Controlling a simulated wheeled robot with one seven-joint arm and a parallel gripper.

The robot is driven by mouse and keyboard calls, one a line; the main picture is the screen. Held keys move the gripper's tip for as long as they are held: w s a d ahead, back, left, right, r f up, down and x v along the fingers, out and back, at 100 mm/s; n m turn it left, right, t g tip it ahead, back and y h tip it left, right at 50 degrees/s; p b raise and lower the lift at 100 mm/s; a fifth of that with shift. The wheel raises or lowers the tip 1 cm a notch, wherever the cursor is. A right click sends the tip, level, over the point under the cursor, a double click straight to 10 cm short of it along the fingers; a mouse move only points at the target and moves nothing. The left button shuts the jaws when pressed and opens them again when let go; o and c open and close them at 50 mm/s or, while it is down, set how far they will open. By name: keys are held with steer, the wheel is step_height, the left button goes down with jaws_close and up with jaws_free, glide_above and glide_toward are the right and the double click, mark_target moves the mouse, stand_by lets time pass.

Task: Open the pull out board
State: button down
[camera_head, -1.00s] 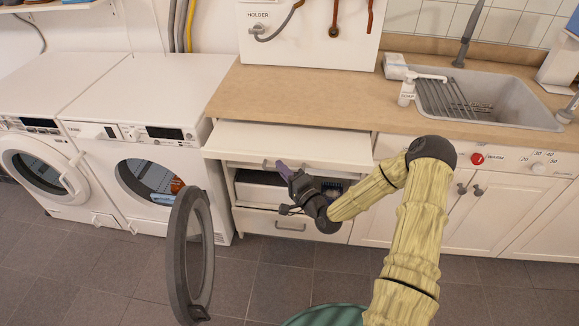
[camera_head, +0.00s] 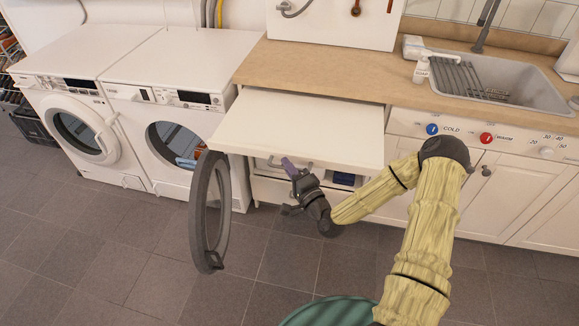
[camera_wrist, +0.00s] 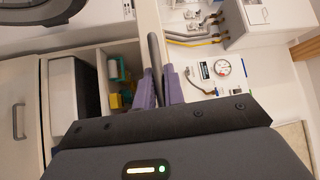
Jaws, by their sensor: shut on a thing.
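The white pull out board (camera_head: 312,125) sticks out well past the counter's front edge, below the wooden worktop. My gripper (camera_head: 288,164), with purple fingers, is at the board's front edge. It is shut on the board's grey bar handle (camera_head: 271,163). In the wrist view the handle (camera_wrist: 155,55) runs down between the two purple fingers (camera_wrist: 158,90). The fingers hide part of the handle.
The open round door (camera_head: 209,212) of the right washing machine (camera_head: 170,100) stands just left of the board and my gripper. Drawers and shelves lie below the board. A sink (camera_head: 500,85) is at the right. The floor in front (camera_head: 270,265) is clear.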

steer(key=c, duration=1.5)
jaws_free()
steer(key=shift+f, duration=0.1)
steer(key=shift+w, duration=0.15)
steer(key=p+v, duration=0.1)
steer(key=v, duration=1.6)
steer(key=shift+d, duration=0.15)
